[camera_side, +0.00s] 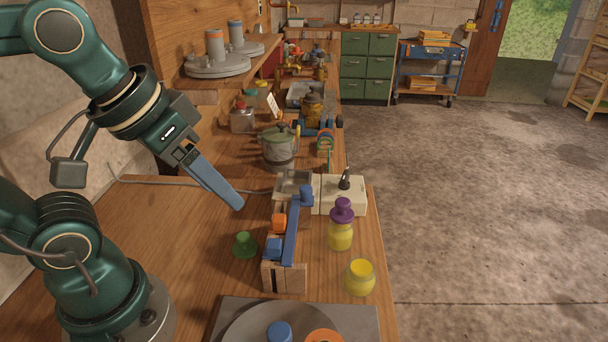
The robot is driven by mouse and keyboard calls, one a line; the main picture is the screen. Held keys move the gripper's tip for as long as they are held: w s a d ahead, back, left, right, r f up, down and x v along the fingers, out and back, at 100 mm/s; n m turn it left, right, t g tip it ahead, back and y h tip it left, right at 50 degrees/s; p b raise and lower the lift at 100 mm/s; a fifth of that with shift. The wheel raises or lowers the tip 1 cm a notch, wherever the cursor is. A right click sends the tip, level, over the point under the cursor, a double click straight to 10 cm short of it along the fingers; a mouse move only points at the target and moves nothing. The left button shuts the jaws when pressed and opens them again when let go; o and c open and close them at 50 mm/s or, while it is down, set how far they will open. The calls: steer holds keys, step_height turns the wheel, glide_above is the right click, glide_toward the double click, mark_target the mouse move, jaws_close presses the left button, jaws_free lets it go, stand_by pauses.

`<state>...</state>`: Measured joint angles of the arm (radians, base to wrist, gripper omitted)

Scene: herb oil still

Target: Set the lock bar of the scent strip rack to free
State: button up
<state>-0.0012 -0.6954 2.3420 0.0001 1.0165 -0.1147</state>
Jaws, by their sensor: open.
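A wooden rack (285,279), which looks like the scent strip rack, stands on the near part of the bench. A long blue bar (291,236), apparently its lock bar, runs lengthwise along the top, with a blue knob (306,194) at its far end. An orange block (279,222) and a light blue block (274,246) sit along the rack's left side. The markings for the bar's settings cannot be made out. My gripper (239,205) is open and empty, above the bench to the left of the rack, apart from it. Its fingers overlap in this view.
A green knobbed piece (244,245) stands left of the rack. A purple-topped yellow jar (341,228) and an open yellow jar (360,277) stand right. A grey plate (230,315) lies in front.

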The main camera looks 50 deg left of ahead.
steer(key=w+r+n+g, duration=0.1)
steer(key=w+r+n, duration=0.1)
steer(key=w+r, duration=0.25)
steer(key=n+g, duration=0.3)
steer(key=g, duration=0.1)
glide_above(305, 188)
step_height(305, 188, down, 8)
steer(key=shift+w+f, duration=0.1)
steer(key=shift+w, duration=0.05)
steer(key=shift+f, duration=2.9)
jaws_close()
